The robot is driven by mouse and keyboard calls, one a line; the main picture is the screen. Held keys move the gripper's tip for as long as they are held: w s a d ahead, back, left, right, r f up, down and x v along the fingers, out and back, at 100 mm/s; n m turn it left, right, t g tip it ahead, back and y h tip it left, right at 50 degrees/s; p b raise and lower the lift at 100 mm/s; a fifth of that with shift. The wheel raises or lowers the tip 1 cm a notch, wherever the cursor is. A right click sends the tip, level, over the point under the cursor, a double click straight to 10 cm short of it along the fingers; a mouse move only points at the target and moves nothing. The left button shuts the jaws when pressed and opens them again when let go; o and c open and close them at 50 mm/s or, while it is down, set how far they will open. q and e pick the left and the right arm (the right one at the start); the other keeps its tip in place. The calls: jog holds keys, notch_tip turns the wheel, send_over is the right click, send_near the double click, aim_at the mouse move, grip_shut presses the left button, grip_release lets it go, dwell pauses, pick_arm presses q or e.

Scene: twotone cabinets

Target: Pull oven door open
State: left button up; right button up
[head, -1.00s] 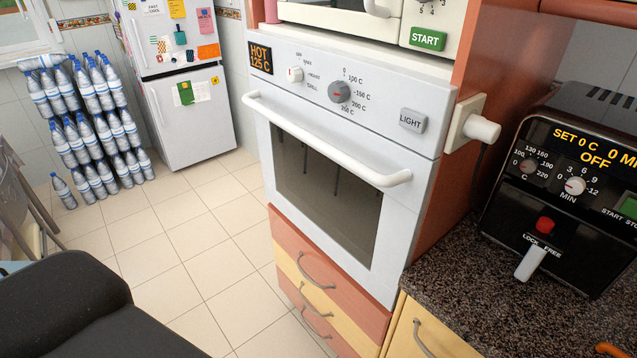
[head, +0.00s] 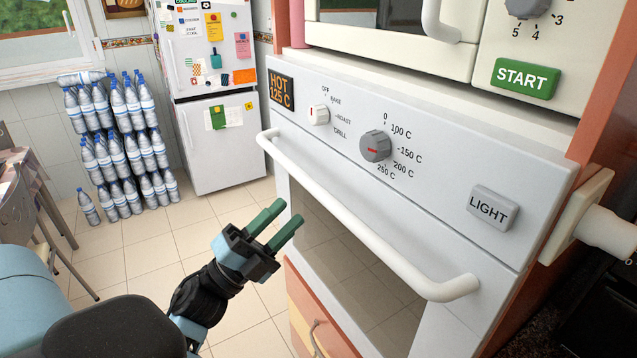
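The white oven door (head: 436,333) is shut in its cabinet, with a dark window (head: 345,270) and a long white bar handle (head: 350,210) across its top. My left gripper (head: 277,223) is in front of the door, left of the handle and apart from it. Its two green fingers point up and right toward the handle, with a gap between them and nothing in it. The display (head: 281,94) above the door reads HOT 125 C. My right gripper is not in view.
A microwave (head: 400,45) sits above the oven. Orange and yellow drawers (head: 310,315) are below it. A fridge (head: 215,140) and stacked water bottles (head: 120,145) stand at the back left. The tiled floor (head: 165,250) between is clear.

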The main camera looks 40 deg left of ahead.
aim_at(314, 189)
pick_arm(q)
jog(key=p+x, duration=0.2)
jog(key=x, duration=0.5)
jog(key=shift+w+d+r+p, duration=0.15)
jog(key=shift+w+r+p, duration=0.1)
jog(key=shift+p, duration=0.1)
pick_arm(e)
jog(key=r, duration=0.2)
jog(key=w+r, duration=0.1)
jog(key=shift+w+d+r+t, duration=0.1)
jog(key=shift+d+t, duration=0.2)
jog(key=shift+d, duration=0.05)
pick_arm(q)
jog(key=shift+c, duration=0.2)
grip_shut()
